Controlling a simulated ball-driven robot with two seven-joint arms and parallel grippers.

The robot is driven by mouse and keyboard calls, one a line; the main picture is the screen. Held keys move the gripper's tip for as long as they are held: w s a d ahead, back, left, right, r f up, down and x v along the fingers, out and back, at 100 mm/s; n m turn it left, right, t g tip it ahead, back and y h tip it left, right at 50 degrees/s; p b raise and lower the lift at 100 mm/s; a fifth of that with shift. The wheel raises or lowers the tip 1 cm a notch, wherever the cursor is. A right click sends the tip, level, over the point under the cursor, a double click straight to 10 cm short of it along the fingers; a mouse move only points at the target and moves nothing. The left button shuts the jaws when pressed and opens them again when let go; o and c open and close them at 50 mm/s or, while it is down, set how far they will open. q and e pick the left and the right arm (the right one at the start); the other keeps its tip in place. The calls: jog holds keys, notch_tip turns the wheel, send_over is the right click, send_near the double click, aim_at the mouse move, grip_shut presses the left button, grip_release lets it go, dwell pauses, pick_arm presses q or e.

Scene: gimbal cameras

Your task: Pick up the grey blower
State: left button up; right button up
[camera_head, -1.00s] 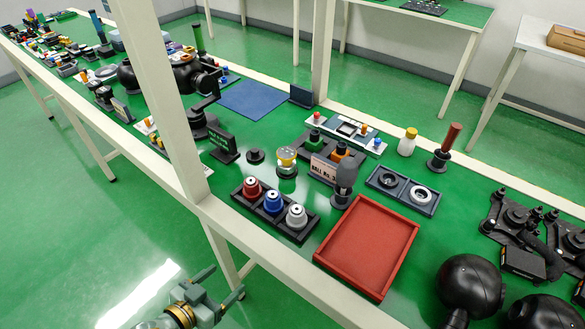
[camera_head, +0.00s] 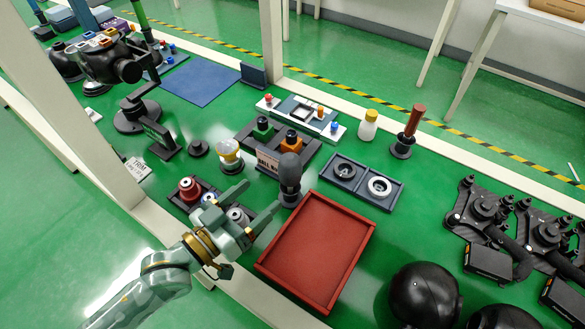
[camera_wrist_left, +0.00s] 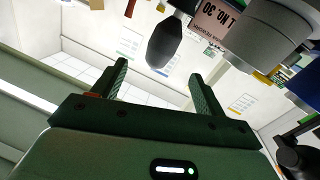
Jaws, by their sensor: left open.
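The grey blower (camera_head: 289,172) is a dark grey bulb standing upright on a small black base, just behind the red tray's far-left corner. In the left wrist view the blower (camera_wrist_left: 169,44) appears upside down, beyond the space between the fingertips. My left gripper (camera_head: 262,198) is open and empty, its fingers pointing toward the blower from the near left. A small gap seems to remain between them. In the left wrist view the two fingers (camera_wrist_left: 158,72) are spread apart with nothing between them. My right gripper is out of view.
The empty red tray (camera_head: 345,262) lies right of my gripper. A rack with red (camera_head: 188,188), blue and grey-white capped pots sits partly hidden under my gripper. A pink sign (camera_head: 267,161) stands close beside the blower. A dark two-ring holder (camera_head: 362,183) is to the right.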

aim_at(281, 178)
pick_arm(q)
jog(key=b+x, duration=0.1)
jog(key=x, duration=0.4)
jog(key=shift+w+d+f, duration=0.15)
jog(key=shift+w, duration=0.05)
jog(key=shift+w+d+f, duration=0.15)
jog(key=shift+w+d, duration=0.05)
jog(key=shift+w, duration=0.05)
jog(key=x, duration=0.1)
jog(key=b+x, duration=0.2)
jog(key=x, duration=0.1)
jog(key=shift+f, duration=0.35)
jog(key=shift+w+d, duration=0.15)
jog(key=shift+w, duration=0.1)
jog(key=shift+r, duration=0.2)
jog(key=c, duration=1.1)
